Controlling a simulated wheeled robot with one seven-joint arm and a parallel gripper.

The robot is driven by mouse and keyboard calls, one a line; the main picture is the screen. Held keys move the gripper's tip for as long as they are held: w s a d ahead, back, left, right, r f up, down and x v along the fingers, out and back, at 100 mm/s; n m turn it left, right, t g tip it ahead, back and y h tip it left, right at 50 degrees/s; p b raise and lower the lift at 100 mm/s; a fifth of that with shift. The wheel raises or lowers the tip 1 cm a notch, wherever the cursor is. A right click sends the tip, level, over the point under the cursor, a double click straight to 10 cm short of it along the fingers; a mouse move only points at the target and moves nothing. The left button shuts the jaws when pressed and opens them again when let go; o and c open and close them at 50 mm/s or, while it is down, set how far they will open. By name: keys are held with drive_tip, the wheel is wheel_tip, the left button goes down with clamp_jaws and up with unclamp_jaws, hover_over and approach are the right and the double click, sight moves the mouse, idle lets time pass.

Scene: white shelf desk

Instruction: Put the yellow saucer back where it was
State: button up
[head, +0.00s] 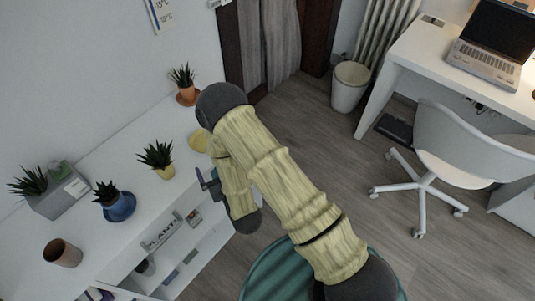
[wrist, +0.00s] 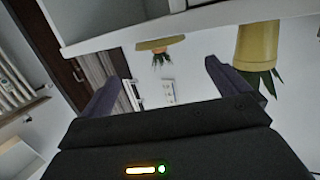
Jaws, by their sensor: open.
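The yellow saucer (head: 198,141) lies on the white shelf top near its front edge, partly hidden by my arm in the head view. The yellow pot (head: 164,171) with a spiky plant stands to the left of it, apart from it. My gripper (head: 208,184) is open and empty, just off the shelf's front edge beside the yellow pot. The wrist view is upside down: the saucer (wrist: 158,43) shows between the spread fingers of my gripper (wrist: 161,72), some distance ahead, and the yellow pot (wrist: 254,46) is to the right.
A terracotta pot (head: 185,95) stands beyond the saucer. A blue pot (head: 114,203), a grey planter (head: 56,195) and a brown cup (head: 62,252) stand farther left on the white shelf (head: 115,152). A chair (head: 455,155) and desk are at the right.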

drive_tip(key=w+d+r+m+g+h, duration=0.1)
drive_tip(key=w+d+r+g+h, duration=0.1)
drive_tip(key=w+d+r+g, duration=0.3)
drive_tip(key=w+d+r+m+h, duration=0.1)
drive_tip(key=d+r+m+h, duration=0.15)
drive_tip(key=d, duration=0.55)
drive_tip(key=s+d+r+m+g+h, duration=0.1)
drive_tip(key=s+d+r+g, duration=0.2)
drive_tip(key=s+d, duration=0.4)
drive_tip(key=s+d+r+m+g+h, duration=0.1)
drive_tip(key=s+d+r+g+h, duration=0.1)
drive_tip(key=s+d+r, duration=0.4)
drive_tip(key=s+d+g, duration=0.1)
drive_tip(key=s+d, duration=0.1)
drive_tip(key=shift+d+r+g, duration=0.25)
drive_tip(key=shift+d+g, duration=0.15)
